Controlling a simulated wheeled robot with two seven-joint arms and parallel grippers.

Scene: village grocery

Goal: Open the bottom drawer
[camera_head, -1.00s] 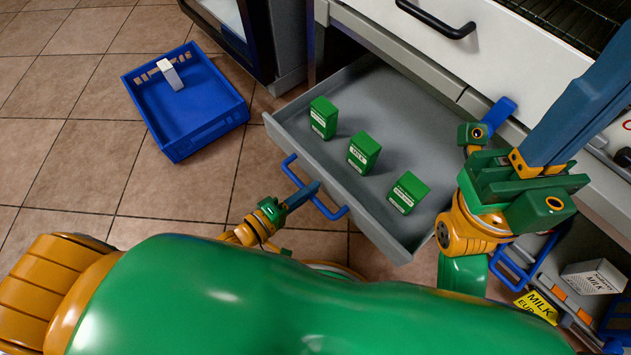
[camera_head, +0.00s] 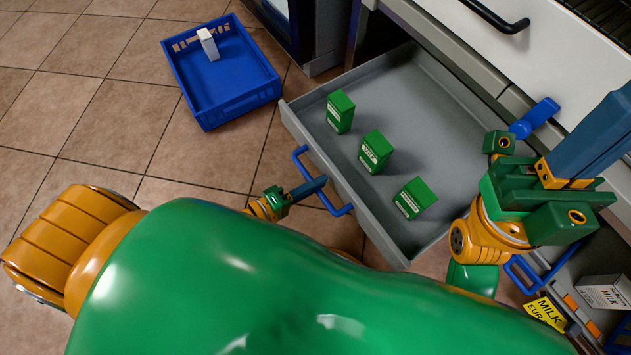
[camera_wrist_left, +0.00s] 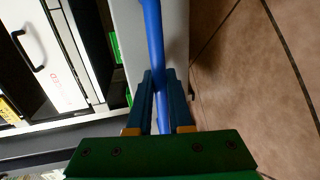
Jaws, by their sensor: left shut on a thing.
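The grey drawer (camera_head: 365,215) is pulled well out of the white counter in the head view, and several green boxes (camera_head: 375,152) stand inside it. Its blue handle (camera_head: 338,210) runs along the outside of the front panel and crosses the left wrist view (camera_wrist_left: 153,35). My left gripper (camera_head: 318,184) is at the middle of this handle. In the left wrist view its fingers (camera_wrist_left: 160,85) are shut around the bar. My right gripper (camera_head: 590,140) is raised over the drawer's right side, away from the handle; its finger gap is not clear.
A blue crate (camera_head: 245,112) with a white carton (camera_head: 208,44) in it stands on the tiled floor at left. A white upper front with a black handle (camera_head: 497,17) is above the drawer. Another blue handle (camera_head: 520,275) and milk goods are at lower right.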

